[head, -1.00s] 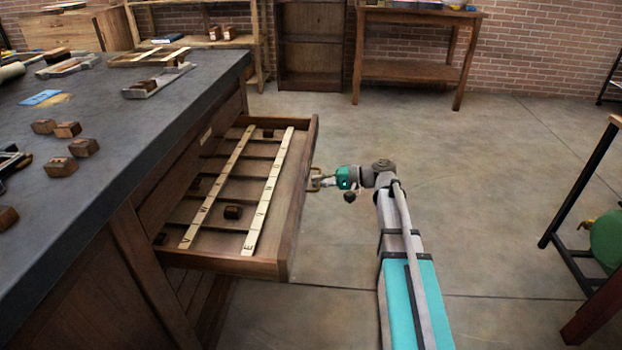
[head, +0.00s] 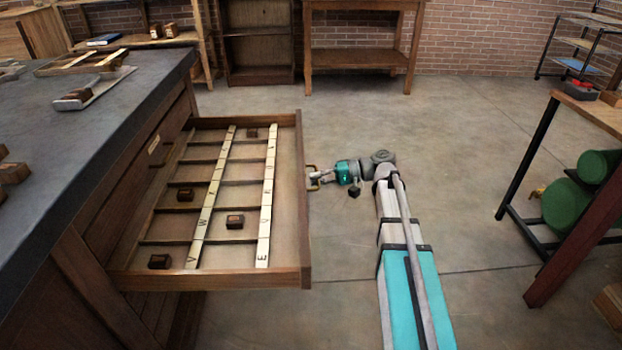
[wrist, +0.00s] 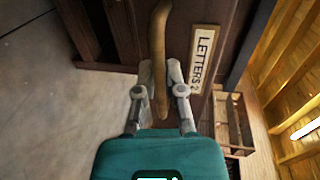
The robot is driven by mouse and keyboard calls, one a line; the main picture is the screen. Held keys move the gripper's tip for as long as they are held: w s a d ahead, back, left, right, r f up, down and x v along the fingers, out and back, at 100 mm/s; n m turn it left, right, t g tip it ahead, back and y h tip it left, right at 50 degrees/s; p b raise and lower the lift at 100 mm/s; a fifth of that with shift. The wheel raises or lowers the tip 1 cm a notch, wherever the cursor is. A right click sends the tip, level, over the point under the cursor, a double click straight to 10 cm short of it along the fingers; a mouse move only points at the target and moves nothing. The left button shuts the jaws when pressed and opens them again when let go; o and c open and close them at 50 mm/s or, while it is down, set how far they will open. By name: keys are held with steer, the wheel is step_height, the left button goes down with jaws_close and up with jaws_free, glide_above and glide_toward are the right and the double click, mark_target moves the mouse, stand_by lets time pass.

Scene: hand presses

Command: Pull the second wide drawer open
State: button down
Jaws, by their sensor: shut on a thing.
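The wide wooden drawer (head: 302,225) is pulled out from under the dark worktop. It is split by dividers and lettered strips, with several small dark blocks inside. My gripper (head: 316,181) is at the drawer's front, shut on its brass handle (head: 311,170). In the wrist view, the handle (wrist: 158,50) runs between the two fingers of my gripper (wrist: 158,92). A label reading "LETTERS 2" (wrist: 203,62) is on the drawer front beside the handle.
The worktop (head: 90,125) at left holds blocks and small tools. A closed drawer front with a label (head: 153,144) lies above the open one. Green cylinders (head: 575,212) sit on a stand at right. Floor (head: 450,150) right of the drawer is clear.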

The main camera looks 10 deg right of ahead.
steer(key=shift+w+a, duration=0.15)
steer(key=shift+w, duration=0.15)
steer(key=c, duration=0.7)
jaws_free()
steer(key=shift+s+a, duration=0.1)
steer(key=shift+s, duration=0.2)
